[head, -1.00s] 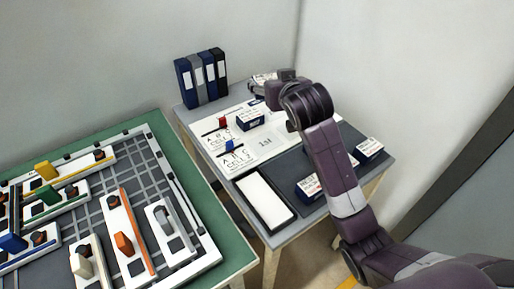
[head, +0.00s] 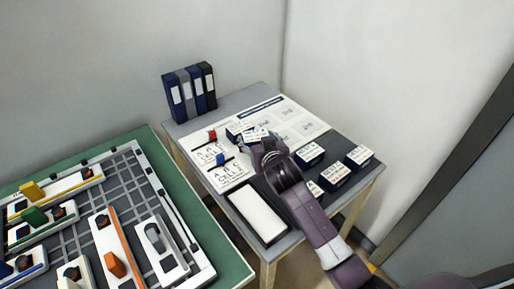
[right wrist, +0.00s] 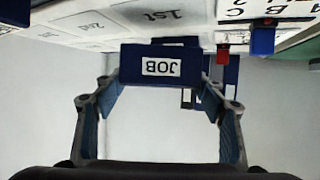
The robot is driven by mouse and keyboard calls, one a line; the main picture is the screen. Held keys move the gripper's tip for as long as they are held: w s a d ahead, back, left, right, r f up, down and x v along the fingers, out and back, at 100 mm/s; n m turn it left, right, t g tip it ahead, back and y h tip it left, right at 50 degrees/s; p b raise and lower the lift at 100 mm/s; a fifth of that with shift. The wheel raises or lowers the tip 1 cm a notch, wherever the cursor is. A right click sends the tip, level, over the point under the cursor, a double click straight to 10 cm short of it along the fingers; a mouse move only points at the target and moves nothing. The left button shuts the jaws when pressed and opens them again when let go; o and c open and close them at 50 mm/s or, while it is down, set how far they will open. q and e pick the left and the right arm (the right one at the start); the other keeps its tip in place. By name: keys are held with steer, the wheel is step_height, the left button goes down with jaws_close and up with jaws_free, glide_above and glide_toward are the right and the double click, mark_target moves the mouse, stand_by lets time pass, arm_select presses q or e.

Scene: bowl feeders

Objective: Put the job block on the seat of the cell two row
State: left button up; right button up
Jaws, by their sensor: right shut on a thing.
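The job block (right wrist: 162,67) is dark blue with a white label reading JOB, upside down in the right wrist view. My right gripper (right wrist: 160,100) is shut on it, one finger at each side. In the head view the held block (head: 257,135) shows its white top above the white sheet, close beside another blue-and-white block (head: 236,131); I cannot tell whether they touch. Two lettered rows lie at the sheet's left: one with a red peg (head: 212,135), the nearer with a blue peg (head: 220,158). My left gripper is out of view.
Several blue-and-white blocks (head: 359,156) stand on the dark mat at the right. A black-rimmed white tray (head: 258,211) lies at the front. Binders (head: 190,93) stand at the back left. A green table (head: 224,245) with colored fixtures is at left.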

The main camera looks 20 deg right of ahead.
steer(key=shift+f, duration=1.95)
steer(key=shift+f, duration=0.2)
steer(key=o, duration=1.2)
steer(key=shift+o, duration=0.2)
steer(key=shift+r, duration=0.3)
steer(key=shift+s+a, duration=0.1)
steer(key=shift+s, duration=0.35)
steer(key=v, duration=1.1)
steer(key=shift+r, duration=0.15)
